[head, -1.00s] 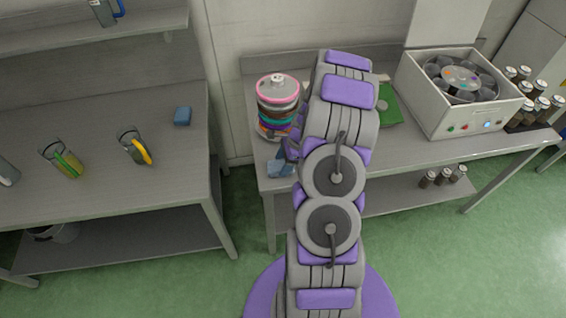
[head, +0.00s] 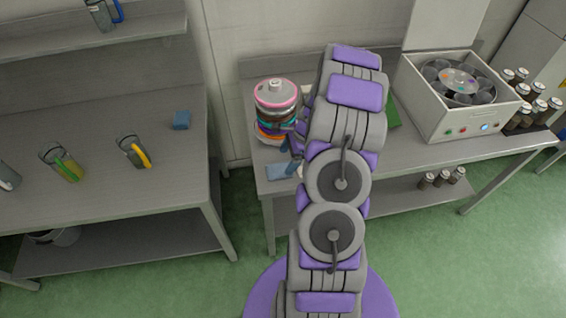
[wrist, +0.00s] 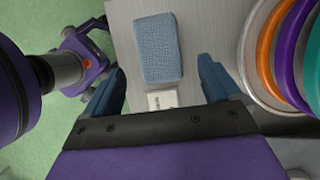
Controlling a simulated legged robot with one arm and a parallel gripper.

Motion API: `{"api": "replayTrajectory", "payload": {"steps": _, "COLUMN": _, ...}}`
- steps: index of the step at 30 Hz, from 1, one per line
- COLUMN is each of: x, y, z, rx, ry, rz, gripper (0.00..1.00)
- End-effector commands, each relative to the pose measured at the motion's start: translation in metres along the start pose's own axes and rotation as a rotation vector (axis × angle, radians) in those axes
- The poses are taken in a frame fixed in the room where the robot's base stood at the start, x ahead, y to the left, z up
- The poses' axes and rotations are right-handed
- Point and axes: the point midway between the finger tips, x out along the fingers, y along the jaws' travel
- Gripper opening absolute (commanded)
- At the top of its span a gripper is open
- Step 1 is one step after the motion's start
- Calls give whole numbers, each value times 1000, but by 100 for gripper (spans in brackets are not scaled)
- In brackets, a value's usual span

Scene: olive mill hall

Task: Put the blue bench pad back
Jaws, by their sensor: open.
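A light blue, textured pad (wrist: 158,48) lies flat on the grey right-hand table. In the head view the pad (head: 279,172) is at that table's front left corner. My gripper (wrist: 161,82) is open and empty. Its dark blue fingers point towards the pad, one to each side in the wrist view, with the pad beyond the tips and apart from them. In the head view my gripper is partly hidden by my arm. A second, smaller blue block (head: 181,120) lies on the left bench.
A white label card (wrist: 162,99) lies beside the pad. A stack of coloured rings with a pink-rimmed lid (head: 275,95) stands close by. A centrifuge-like box (head: 460,105) and several jars (head: 530,105) are farther right. Jugs (head: 133,152) stand on the left bench (head: 110,195).

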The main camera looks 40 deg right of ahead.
Motion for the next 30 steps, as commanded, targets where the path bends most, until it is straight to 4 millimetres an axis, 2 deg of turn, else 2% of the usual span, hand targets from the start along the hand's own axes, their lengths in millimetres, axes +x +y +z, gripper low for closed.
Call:
{"api": "replayTrajectory", "payload": {"steps": 1, "x": -16, "y": -1, "z": 1, "rx": 0, "ry": 1, "rz": -4, "gripper": 90}}
{"api": "replayTrajectory", "payload": {"steps": 6, "x": -47, "y": -1, "z": 1, "rx": -1, "ry": 4, "rz": -6, "gripper": 90}}
{"api": "replayTrajectory", "payload": {"steps": 14, "x": -71, "y": 0, "z": 4, "rx": -6, "ry": 4, "rz": -1, "gripper": 90}}
{"api": "replayTrajectory", "payload": {"steps": 17, "x": -78, "y": 3, "z": 16, "rx": -50, "ry": 7, "rz": 8, "gripper": 90}}
{"api": "replayTrajectory", "payload": {"steps": 20, "x": -86, "y": 14, "z": 46, "rx": -162, "ry": 13, "rz": 33, "gripper": 90}}
{"api": "replayTrajectory", "payload": {"steps": 23, "x": -100, "y": 33, "z": 89, "rx": -333, "ry": 24, "rz": 70, "gripper": 90}}
{"api": "replayTrajectory", "payload": {"steps": 27, "x": -118, "y": 72, "z": 145, "rx": -588, "ry": 41, "rz": 131, "gripper": 90}}
{"api": "replayTrajectory", "payload": {"steps": 30, "x": -130, "y": 103, "z": 177, "rx": -768, "ry": 54, "rz": 177, "gripper": 90}}
